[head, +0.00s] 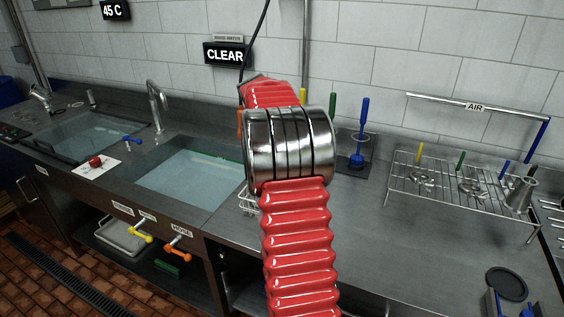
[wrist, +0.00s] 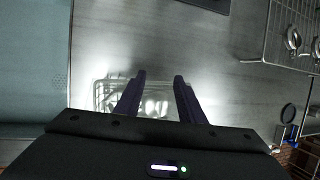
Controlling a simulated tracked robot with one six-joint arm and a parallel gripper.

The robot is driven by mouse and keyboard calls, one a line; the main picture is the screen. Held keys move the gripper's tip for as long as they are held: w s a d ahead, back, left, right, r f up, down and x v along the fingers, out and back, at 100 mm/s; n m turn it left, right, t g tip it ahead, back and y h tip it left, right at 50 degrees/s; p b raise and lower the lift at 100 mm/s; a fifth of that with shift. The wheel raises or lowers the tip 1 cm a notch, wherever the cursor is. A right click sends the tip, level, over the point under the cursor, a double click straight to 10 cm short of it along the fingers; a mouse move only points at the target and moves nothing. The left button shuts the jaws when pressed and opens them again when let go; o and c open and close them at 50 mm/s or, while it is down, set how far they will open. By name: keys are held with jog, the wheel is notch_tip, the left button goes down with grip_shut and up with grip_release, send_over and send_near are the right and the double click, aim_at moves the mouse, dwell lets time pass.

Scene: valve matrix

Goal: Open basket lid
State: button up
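A small wire basket (wrist: 103,97) with pale shapes in it stands on the steel counter in the wrist view. Its wire grid faces me, but I cannot tell lid from sides. My gripper (wrist: 160,77) has two dark fingers set apart, with nothing seen between their tips. The fingers overlap the basket's right part in this view; I see no clear contact. In the head view only a corner of the basket (head: 248,203) shows at the left of my red arm, which hides the rest of it and my gripper.
A water-filled sink (head: 185,180) lies left of the basket. A wire rack (head: 462,190) with metal parts stands on the right of the counter. A dark holder with a blue brush (head: 358,160) stands at the back. The counter between basket and rack is mostly clear.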

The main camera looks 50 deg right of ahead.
jog(key=shift+r, duration=0.15)
jog(key=v, duration=1.3)
jog(key=shift+a+r, duration=0.15)
jog(key=shift+a, duration=0.05)
jog(key=shift+w, duration=0.1)
jog(key=shift+c, duration=0.3)
